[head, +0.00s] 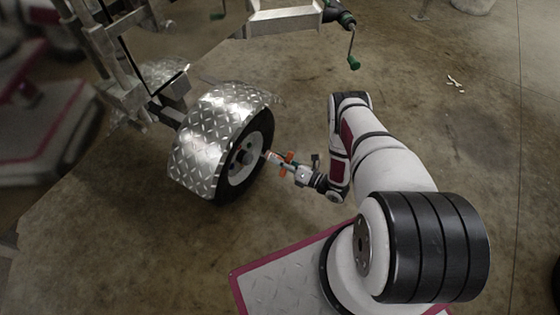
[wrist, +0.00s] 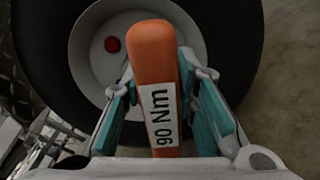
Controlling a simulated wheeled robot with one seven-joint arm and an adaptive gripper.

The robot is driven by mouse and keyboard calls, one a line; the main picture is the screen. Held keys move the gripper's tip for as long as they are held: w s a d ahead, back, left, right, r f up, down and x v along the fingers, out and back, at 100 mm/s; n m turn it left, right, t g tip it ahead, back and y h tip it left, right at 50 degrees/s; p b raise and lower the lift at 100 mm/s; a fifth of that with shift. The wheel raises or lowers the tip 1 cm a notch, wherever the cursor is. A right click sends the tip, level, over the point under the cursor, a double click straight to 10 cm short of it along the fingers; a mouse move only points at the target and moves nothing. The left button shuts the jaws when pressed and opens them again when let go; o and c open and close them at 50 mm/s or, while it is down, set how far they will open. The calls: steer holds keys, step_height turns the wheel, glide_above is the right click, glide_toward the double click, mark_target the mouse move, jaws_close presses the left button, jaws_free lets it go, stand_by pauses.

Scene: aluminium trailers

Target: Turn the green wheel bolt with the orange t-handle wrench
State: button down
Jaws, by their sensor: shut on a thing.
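The orange t-handle wrench (head: 288,157) is held between my gripper's (head: 284,168) fingers, its shaft pointing at the wheel (head: 243,160). In the wrist view its orange handle (wrist: 154,58), with a "90 Nm" label, lies between the teal fingers of my gripper (wrist: 160,82), which is shut on it. The handle covers part of the white wheel rim (wrist: 88,50). A red bolt (wrist: 112,44) shows left of the handle. I cannot make out the green wheel bolt clearly. Whether the wrench tip touches a bolt cannot be told.
A diamond-plate fender (head: 205,140) arches over the wheel, close to the wrench. The trailer frame (head: 110,45) stands at the upper left. A green-handled crank (head: 352,50) hangs at the top. The concrete floor (head: 450,130) at right is mostly clear.

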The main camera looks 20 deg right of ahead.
mark_target(265, 153)
steer(key=shift+b+x, duration=0.5)
steer(key=shift+x, duration=2.6)
steer(key=m, duration=0.4)
steer(key=shift+b, duration=0.3)
steer(key=m, duration=0.5)
steer(key=shift+r, duration=0.1)
steer(key=shift+n, duration=0.3)
steer(key=n+p, duration=0.1)
steer(key=n, duration=0.3)
steer(key=shift+a, duration=0.15)
steer(key=n+p, duration=0.1)
steer(key=n, duration=0.3)
